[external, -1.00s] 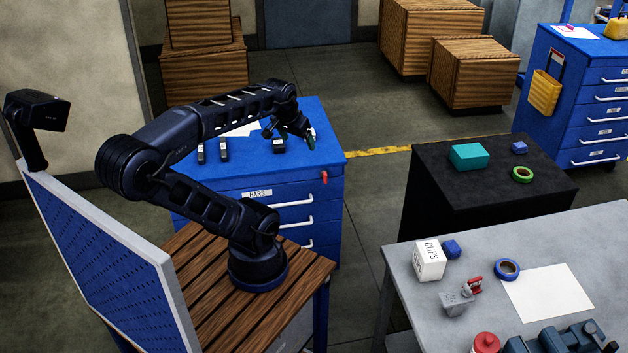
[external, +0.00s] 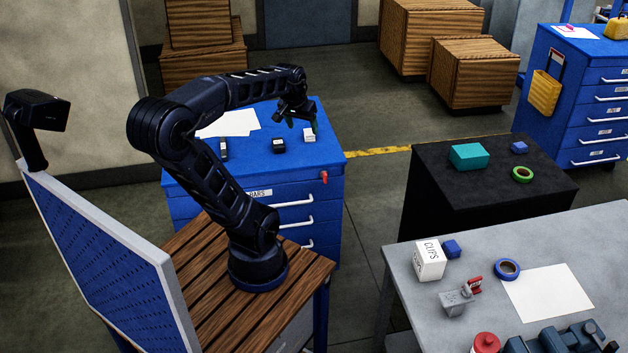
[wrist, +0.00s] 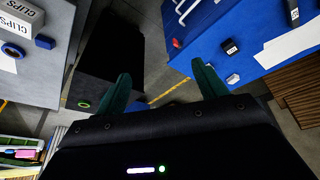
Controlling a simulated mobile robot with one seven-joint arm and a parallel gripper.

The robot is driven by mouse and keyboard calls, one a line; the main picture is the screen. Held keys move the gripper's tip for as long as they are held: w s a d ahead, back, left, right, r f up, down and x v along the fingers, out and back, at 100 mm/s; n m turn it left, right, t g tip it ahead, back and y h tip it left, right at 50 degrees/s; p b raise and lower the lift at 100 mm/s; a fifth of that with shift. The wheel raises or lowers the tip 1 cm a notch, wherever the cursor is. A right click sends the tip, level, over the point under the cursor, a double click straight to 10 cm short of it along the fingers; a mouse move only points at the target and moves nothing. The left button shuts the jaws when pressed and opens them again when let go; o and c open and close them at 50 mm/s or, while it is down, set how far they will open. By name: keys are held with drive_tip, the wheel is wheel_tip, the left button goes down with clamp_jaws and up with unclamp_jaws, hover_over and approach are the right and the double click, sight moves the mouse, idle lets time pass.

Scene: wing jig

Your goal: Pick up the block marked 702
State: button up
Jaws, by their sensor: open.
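Several small blocks lie on top of the blue cabinet (external: 180,178). A black block with a pale label (external: 279,146) sits near the middle, a white block (external: 309,135) to its right, and another dark, labelled block (external: 223,148) to the left. The markings are too small to read, so I cannot tell which is 702. In the wrist view, a black block (wrist: 230,47) and the white block (wrist: 233,78) lie right of my fingers. My gripper (external: 301,122) is open and empty above the cabinet's right side; its green fingers (wrist: 162,76) are spread.
White paper (external: 230,123) lies on the cabinet behind the blocks. A black table (external: 440,190) with a teal box (external: 468,156) and green tape (external: 522,174) stands right. A grey table (external: 490,245) is at front right. Floor separates them from the cabinet.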

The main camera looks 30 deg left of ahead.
drive_tip(key=w+a+f+n+g, duration=0.1)
drive_tip(key=w+a+f+n, duration=0.1)
drive_tip(key=w+a, duration=0.6)
drive_tip(key=n+g, duration=0.3)
drive_tip(key=n, duration=0.3)
hover_over(278, 142)
wheel_tip(278, 142, down, 22)
drive_tip(key=shift+f, duration=5.1)
drive_tip(key=c, duration=1.5)
drive_tip(key=shift+r, duration=0.1)
drive_tip(key=shift+r, duration=0.1)
